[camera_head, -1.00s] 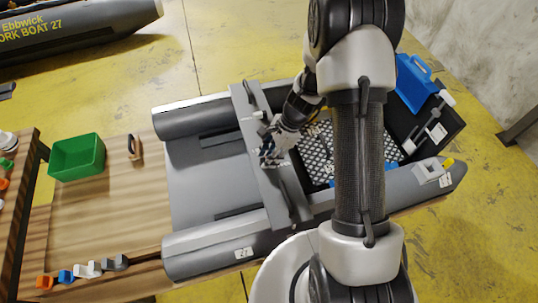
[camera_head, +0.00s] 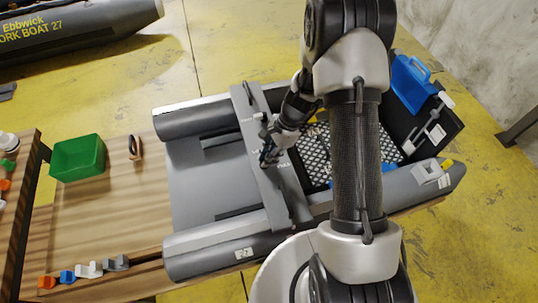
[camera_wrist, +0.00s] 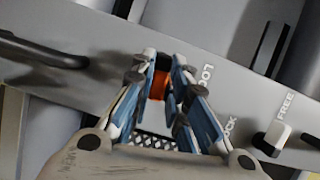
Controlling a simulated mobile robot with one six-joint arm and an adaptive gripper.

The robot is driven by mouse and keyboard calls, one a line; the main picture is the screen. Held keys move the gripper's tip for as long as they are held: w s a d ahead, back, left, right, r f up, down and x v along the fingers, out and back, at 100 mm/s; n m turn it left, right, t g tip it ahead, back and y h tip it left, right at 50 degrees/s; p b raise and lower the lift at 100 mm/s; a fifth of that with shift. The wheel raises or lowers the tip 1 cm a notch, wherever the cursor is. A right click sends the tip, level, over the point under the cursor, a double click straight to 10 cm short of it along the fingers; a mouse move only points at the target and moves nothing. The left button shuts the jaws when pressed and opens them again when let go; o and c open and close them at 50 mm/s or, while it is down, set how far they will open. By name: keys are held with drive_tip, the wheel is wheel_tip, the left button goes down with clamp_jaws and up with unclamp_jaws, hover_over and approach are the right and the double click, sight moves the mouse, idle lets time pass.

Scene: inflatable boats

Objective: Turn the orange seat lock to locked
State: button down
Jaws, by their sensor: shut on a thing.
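The orange seat lock (camera_wrist: 160,84) shows in the wrist view as a small orange piece between my fingertips. My gripper (camera_wrist: 162,72) is shut on it, with blue-faced fingers on either side. In the head view my gripper (camera_head: 267,157) is at the middle of the grey seat (camera_head: 283,195) that lies across the inflatable boat. The lock itself is hidden there by my fingers. White lettering on the seat beside my gripper is partly covered, so I cannot tell which mark the lock points to.
A white switch (camera_wrist: 277,137) beside a "FREE" label sits right of my fingers on the seat. A black handle (camera_wrist: 42,50) is to the left. A green bin (camera_head: 78,158) and coloured clips lie on the wooden table (camera_head: 110,215).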

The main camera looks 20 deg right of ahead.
drive_tip(key=n, duration=0.1)
drive_tip(key=n+g+p, duration=0.1)
drive_tip(key=n, duration=0.1)
drive_tip(key=shift+w+a+n, duration=0.1)
drive_tip(key=shift+w+n, duration=0.2)
drive_tip(key=n, duration=0.1)
drive_tip(key=n+g+h, duration=0.1)
drive_tip(key=n, duration=0.1)
drive_tip(key=n+p, duration=0.1)
drive_tip(key=shift+w+a+n+g, duration=0.25)
drive_tip(key=shift+w+n+g, duration=0.05)
drive_tip(key=n, duration=0.1)
drive_tip(key=n+h, duration=0.1)
drive_tip(key=n, duration=0.1)
drive_tip(key=n+g, duration=0.1)
drive_tip(key=shift+w+a+h, duration=0.15)
drive_tip(key=shift+a+h, duration=0.15)
drive_tip(key=shift+h, duration=0.1)
drive_tip(key=shift+a+n+h, duration=0.15)
drive_tip(key=shift+n+h, duration=0.25)
drive_tip(key=shift+n, duration=0.65)
drive_tip(key=shift+a+n+h, duration=0.1)
drive_tip(key=shift+n+h, duration=0.3)
drive_tip(key=shift+n, duration=0.65)
drive_tip(key=c, duration=1.6)
unclamp_jaws()
drive_tip(key=shift+o, duration=0.2)
drive_tip(key=v, duration=1.2)
